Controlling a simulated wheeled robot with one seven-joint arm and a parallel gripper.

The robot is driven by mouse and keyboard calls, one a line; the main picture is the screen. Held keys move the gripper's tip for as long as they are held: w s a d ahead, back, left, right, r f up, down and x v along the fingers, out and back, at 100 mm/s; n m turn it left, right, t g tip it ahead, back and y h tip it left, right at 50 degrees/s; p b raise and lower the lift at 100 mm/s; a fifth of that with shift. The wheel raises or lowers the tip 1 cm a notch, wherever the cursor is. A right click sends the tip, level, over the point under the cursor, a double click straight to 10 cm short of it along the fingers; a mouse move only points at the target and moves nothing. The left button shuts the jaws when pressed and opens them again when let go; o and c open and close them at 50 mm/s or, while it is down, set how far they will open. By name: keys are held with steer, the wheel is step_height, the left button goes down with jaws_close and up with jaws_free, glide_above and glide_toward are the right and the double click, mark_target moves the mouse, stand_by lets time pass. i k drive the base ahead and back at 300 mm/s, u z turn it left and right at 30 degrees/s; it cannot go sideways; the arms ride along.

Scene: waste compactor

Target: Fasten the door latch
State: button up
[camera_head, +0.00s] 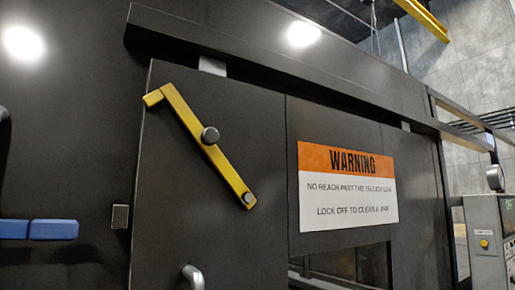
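The door latch (202,137) is a yellow bar on the dark door (250,110). It tilts, from an upper-left end with a short hooked tip to a lower-right end with a round grey bolt (248,198). A small dark block (120,216) is at the door's left edge, below and apart from the bar's hooked tip. My gripper is not in view, and nothing is seen touching the latch.
A grey door handle (193,276) shows at the bottom. A warning sign (347,187) is to the right of the latch. Blue bar-like parts (38,229) are at the left. A dark overhead rail (270,62) runs above the door. A grey control box (488,240) stands far right.

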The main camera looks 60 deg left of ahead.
mark_target(207, 139)
steer(key=u, duration=5.85)
steer(key=k, duration=1.35)
steer(key=z, duration=0.2)
